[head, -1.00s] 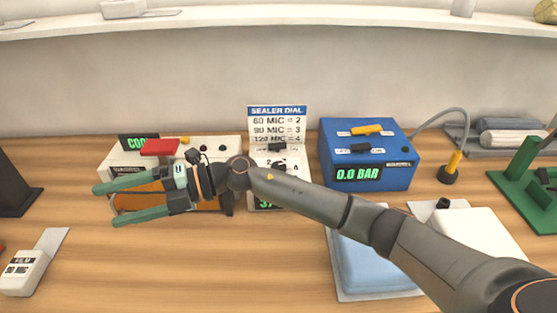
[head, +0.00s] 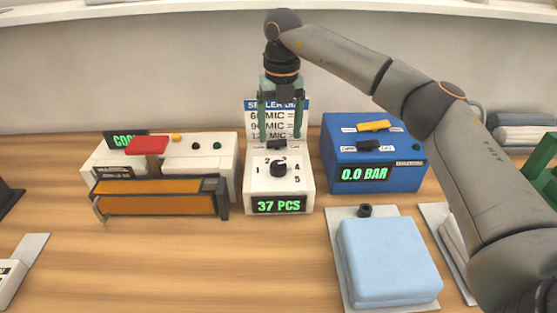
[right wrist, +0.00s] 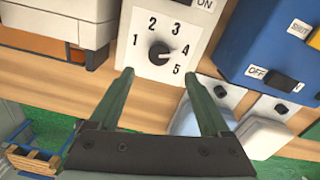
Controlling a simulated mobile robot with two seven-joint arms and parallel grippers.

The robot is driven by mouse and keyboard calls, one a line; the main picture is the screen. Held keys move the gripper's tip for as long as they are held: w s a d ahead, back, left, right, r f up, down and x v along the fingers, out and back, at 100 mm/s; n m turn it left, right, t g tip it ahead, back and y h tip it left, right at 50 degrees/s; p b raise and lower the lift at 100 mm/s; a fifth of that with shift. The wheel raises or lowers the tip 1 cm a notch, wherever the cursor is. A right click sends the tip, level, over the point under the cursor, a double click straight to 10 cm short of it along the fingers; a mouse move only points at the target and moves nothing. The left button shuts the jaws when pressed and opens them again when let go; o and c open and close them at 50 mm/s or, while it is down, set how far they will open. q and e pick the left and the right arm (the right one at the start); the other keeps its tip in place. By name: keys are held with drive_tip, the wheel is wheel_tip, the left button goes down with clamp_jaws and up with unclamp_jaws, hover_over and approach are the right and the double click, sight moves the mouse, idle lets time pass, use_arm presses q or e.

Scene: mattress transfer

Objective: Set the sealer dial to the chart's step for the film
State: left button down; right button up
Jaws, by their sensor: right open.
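The dial unit (head: 255,190) is a white box with a black knob (head: 279,169) ringed by numbers 1 to 5. Its screen reads 37 PCS. In the right wrist view the knob (right wrist: 160,52) seems to point toward 4. The sealer dial chart (head: 253,118) stands behind it, partly hidden by my right gripper (head: 280,136); it lists 60, 90 and 120 MIC. My right gripper is open and empty, pointing down above the unit; its fingertips also show near the dial in the right wrist view (right wrist: 158,73). The film block (head: 10,274) is cut off at the left edge, its label unreadable.
The sealer (head: 225,150) with a red handle and orange bed stands left of the dial unit. A blue box (head: 340,152) reading 0.0 BAR stands right of it. A pale blue pad (head: 388,262) lies at front right. The wooden table in front of the dial is clear.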

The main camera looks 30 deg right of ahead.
sight(279, 164)
wheel_tip(279, 164, down, 9)
drive_tip(key=shift+a, duration=0.1)
idle(0.3)
clamp_jaws()
idle(0.5)
